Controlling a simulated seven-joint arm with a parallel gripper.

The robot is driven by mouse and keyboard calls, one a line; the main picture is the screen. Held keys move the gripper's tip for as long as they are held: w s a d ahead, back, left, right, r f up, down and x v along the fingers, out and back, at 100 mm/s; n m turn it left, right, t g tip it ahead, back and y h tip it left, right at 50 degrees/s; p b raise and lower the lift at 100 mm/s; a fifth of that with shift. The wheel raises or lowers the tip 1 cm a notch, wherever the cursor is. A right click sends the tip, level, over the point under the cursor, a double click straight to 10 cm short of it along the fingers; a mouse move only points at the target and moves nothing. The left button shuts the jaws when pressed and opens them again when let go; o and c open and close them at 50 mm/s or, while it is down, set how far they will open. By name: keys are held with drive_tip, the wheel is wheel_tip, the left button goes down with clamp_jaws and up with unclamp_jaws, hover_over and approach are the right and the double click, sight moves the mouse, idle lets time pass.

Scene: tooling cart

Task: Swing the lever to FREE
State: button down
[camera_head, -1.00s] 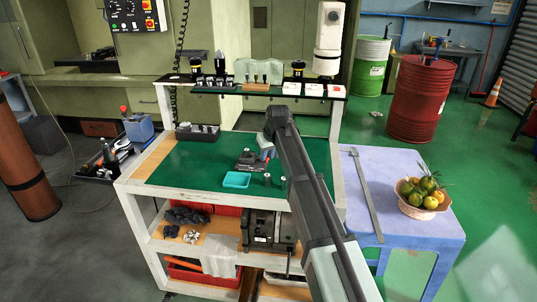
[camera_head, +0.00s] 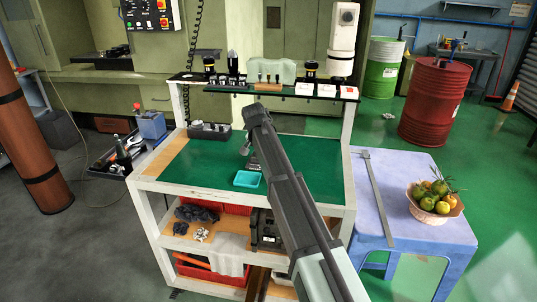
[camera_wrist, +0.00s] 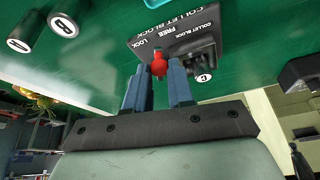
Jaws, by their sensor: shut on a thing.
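The collet block's dark plate (camera_wrist: 172,38), printed COLLET BLOCK, FREE and LOCK, lies on the green bench top in the wrist view. A red lever knob (camera_wrist: 159,66) stands in front of the plate, below the printed words. My gripper (camera_wrist: 158,80) has its two blue-grey fingers on either side of the knob and is shut on it. In the head view my arm covers most of the block, and the gripper end (camera_head: 247,147) is largely hidden.
A teal tray (camera_head: 248,179) lies just in front of the block area. Cylinders marked A (camera_wrist: 62,25) and B (camera_wrist: 22,42) stand to the upper left in the wrist view, and C (camera_wrist: 203,77) to the right. A rack of parts (camera_head: 209,131) sits at the bench's back left.

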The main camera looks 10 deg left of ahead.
drive_tip(key=shift+w+a+m+h, duration=0.2)
drive_tip(key=shift+a+m+h, duration=0.15)
drive_tip(key=shift+m, duration=0.45)
drive_tip(key=shift+a, duration=0.1)
drive_tip(key=c, duration=1)
unclamp_jaws()
drive_tip(key=shift+r, duration=0.1)
drive_tip(key=v, duration=1.3)
drive_tip(key=shift+r, duration=0.35)
